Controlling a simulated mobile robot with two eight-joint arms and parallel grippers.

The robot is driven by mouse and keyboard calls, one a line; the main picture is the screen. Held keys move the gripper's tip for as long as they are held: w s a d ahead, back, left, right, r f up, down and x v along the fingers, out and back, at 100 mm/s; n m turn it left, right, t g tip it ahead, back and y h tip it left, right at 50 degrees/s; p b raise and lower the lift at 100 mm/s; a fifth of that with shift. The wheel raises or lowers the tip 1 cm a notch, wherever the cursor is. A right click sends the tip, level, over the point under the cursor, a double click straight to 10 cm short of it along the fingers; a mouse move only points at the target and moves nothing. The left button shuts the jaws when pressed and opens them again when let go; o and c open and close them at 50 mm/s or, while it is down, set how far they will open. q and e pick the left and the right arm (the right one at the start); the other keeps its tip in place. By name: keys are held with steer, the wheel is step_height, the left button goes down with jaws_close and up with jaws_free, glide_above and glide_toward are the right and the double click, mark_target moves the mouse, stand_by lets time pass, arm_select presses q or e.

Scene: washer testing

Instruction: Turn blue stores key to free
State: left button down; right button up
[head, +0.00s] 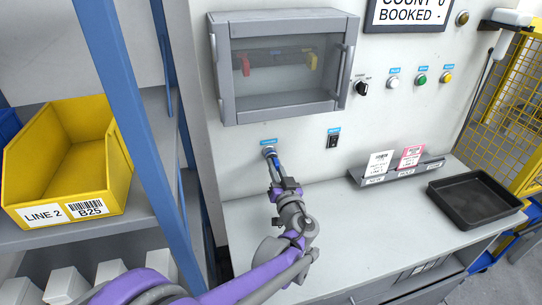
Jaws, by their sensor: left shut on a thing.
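The blue stores key (269,152) sits in the wall panel below the glass-fronted cabinet, under a small blue label (268,142). My left gripper (274,165) reaches up to the panel from below and is shut on the key. The fingers cover part of the key, so its exact angle is hard to tell. My right gripper is not in view.
A closed grey cabinet (228,75) with a clear front is just above the key. A black rocker switch (333,138) and a rotary selector (362,88) are to the right. A black tray (433,197) and a card rack (364,179) stand on the counter. A blue post (122,90) and a yellow bin (112,195) are at left.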

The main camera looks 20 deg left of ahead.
arm_select(q)
steer(key=shift+m, duration=0.3)
